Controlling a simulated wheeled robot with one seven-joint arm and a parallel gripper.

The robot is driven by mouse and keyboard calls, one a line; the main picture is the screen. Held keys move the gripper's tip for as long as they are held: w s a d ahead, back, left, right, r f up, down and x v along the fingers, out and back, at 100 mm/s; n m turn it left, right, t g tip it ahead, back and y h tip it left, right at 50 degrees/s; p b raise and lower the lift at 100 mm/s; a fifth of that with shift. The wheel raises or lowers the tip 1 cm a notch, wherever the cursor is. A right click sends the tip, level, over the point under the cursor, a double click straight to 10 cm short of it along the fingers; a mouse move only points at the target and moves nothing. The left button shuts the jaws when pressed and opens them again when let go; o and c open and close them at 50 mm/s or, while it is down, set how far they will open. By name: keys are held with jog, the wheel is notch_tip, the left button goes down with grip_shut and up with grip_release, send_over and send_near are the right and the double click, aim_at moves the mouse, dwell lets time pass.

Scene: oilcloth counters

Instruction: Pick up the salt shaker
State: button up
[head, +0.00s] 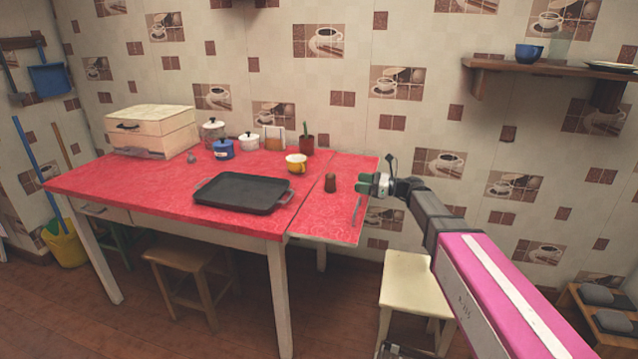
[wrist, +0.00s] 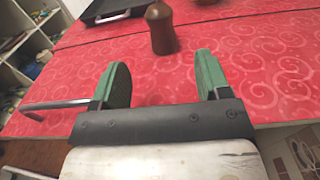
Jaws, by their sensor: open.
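A small brown shaker (head: 330,182) with a rounded top stands upright on the red tabletop's right leaf; it is the likely salt shaker. In the wrist view the brown shaker (wrist: 162,32) is beyond the fingertips, roughly centred between them, with its top near the upper edge. My gripper (head: 371,184) is at the table's right edge, to the right of the shaker and apart from it. In the wrist view my gripper (wrist: 163,64) has its two green fingers spread, with only red cloth between them.
A black tray (head: 240,192) and a yellow cup (head: 296,163) are left of the shaker. A potted cactus (head: 306,143) and lidded pots (head: 223,148) stand farther back. A thin metal bar (head: 357,212) is by the right edge. The cloth around the shaker is clear.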

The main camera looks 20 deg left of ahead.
aim_at(331, 178)
jog(key=a, duration=0.7)
jog(key=s+a, duration=0.1)
jog(key=a, duration=0.3)
jog(key=shift+s+a+r, duration=0.1)
jog(key=shift+a+r, duration=0.05)
jog(key=shift+a, duration=0.1)
jog(key=c, duration=1)
